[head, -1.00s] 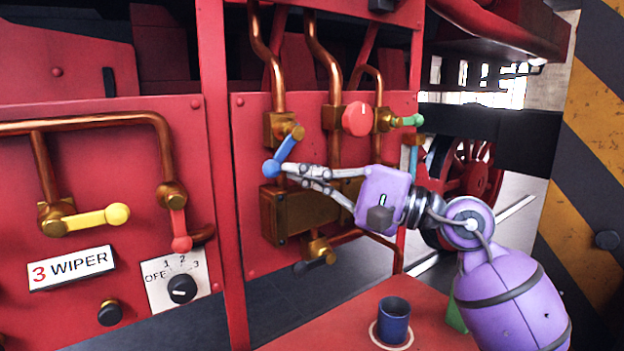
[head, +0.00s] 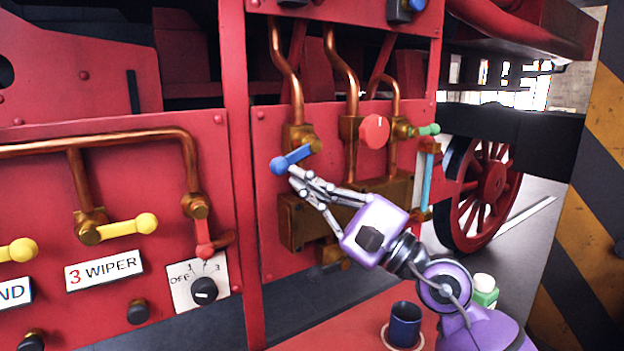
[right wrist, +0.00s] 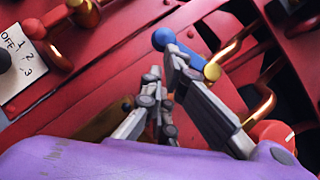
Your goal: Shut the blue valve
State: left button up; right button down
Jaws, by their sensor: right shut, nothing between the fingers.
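The blue valve (head: 297,158) is a lever with a blue ball end on a brass body, on the red panel right of the red post. Its lever points left and slightly down from the brass pivot, near level. My right gripper (head: 297,182) is shut and empty, its fingertips just below the blue lever near the ball. In the right wrist view the blue lever (right wrist: 185,50) lies at the tips of my right gripper (right wrist: 163,72). A finger overlaps the lever there; I cannot tell whether they touch. My left gripper is not in view.
A red knob (head: 374,131) and a green lever (head: 428,130) sit right of the blue valve. A brass box (head: 300,225) is below it. Yellow levers (head: 125,228) and a red lever (head: 203,235) are on the left panel. A dark blue cup (head: 405,325) stands on the red surface below.

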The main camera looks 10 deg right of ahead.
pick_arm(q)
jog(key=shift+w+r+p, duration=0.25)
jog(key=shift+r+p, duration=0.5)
pick_arm(e)
jog(key=shift+s+a+r+m+t+h, duration=0.15)
jog(key=shift+a+m+t, duration=0.1)
jog(key=shift+m, duration=0.2)
jog(key=shift+w+a+r+m+t+h, duration=0.15)
jog(key=shift+m+t, duration=0.1)
jog(key=shift+m, duration=0.2)
jog(key=shift+s, duration=0.15)
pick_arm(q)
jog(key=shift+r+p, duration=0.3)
pick_arm(e)
jog(key=shift+a+m+t, duration=0.15)
jog(key=shift+m+t, duration=0.15)
jog(key=shift+m, duration=0.1)
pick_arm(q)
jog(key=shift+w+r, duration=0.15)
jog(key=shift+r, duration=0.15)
pick_arm(e)
jog(key=shift+a+m, duration=0.1)
jog(key=shift+m, duration=0.2)
pick_arm(q)
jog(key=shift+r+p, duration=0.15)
jog(key=shift+p, duration=0.25)
pick_arm(e)
jog(key=shift+m+t+h, duration=0.3)
